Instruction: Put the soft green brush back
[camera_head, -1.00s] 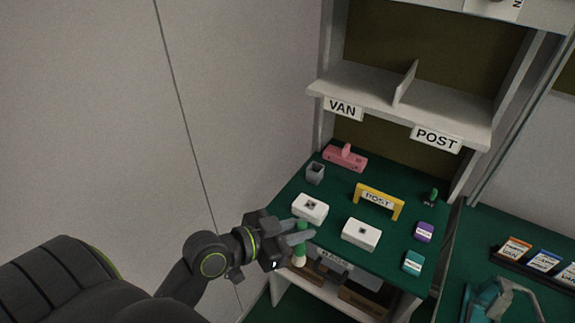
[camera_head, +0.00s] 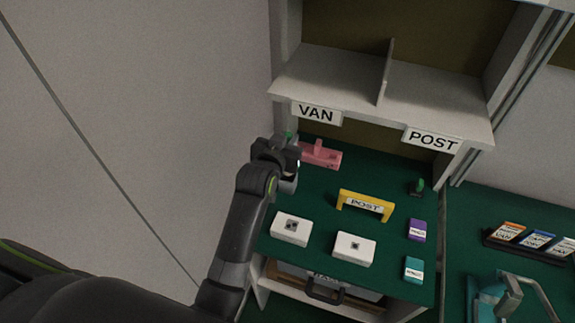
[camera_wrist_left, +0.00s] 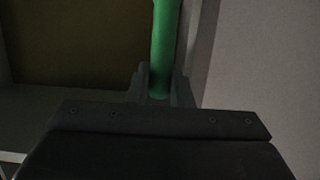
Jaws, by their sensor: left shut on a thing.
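The green brush shows as a green handle (camera_wrist_left: 163,45) between my left gripper's fingers in the left wrist view. In the head view only a small green tip (camera_head: 289,135) of it shows above the gripper. My left gripper (camera_head: 285,158) is shut on the handle at the bench's back left. The grey square pot (camera_head: 288,185) is just below the gripper, partly covered by it. The brush's lower end is hidden, so I cannot tell whether it is inside the pot or above it. My right gripper is not in view.
A pink block (camera_head: 321,154) lies close to the right of the gripper. Two white boxes (camera_head: 291,228) (camera_head: 354,249), a yellow POST arch (camera_head: 366,205), a green stamp (camera_head: 417,187), and purple (camera_head: 417,230) and teal (camera_head: 413,270) packs stand around. A shelf (camera_head: 375,98) overhangs the back.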

